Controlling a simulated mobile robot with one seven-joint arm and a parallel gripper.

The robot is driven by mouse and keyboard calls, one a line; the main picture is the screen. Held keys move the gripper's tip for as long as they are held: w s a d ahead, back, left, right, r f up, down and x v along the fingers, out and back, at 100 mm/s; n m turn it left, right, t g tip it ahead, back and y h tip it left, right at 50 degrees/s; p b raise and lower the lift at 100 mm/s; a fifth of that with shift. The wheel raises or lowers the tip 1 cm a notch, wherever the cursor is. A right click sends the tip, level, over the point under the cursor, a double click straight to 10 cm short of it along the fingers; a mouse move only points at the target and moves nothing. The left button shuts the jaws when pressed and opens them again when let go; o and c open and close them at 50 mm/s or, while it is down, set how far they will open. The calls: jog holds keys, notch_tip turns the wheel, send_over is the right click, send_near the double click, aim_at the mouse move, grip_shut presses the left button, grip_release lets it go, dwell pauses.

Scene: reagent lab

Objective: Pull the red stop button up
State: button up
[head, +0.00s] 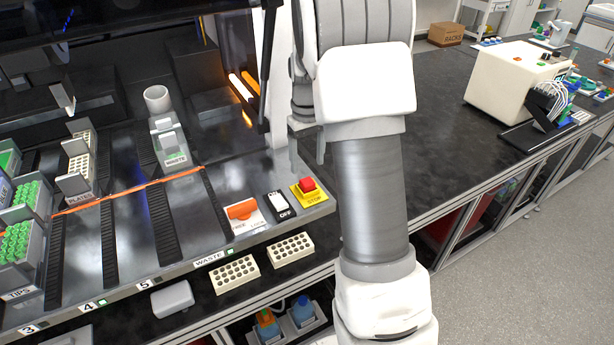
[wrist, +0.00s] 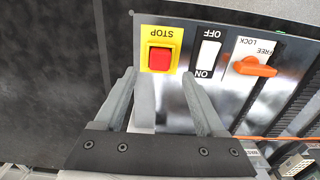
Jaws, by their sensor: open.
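The red stop button (head: 307,184) sits on a yellow plate marked STOP at the right end of the machine's front deck. In the wrist view the red stop button (wrist: 159,59) lies beyond the gap between the fingertips, a little toward the left finger. My gripper (wrist: 160,80) is open and empty, its two grey fingers pointing toward the button's plate. No contact with the button shows. In the head view my gripper (head: 306,150) is mostly hidden behind my arm, with a grey finger showing above the button.
Left of the button are a white ON/OFF switch (head: 279,203) and an orange FREE/LOCK lever (head: 242,209); the wrist view shows both to its right. White racks (head: 234,273) stand in front below. The dark bench (head: 440,120) to the right has clear room.

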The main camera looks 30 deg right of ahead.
aim_at(307, 181)
notch_tip(307, 181, down, 6)
jog(key=shift+f, duration=0.2)
grip_shut()
dwell(0.4)
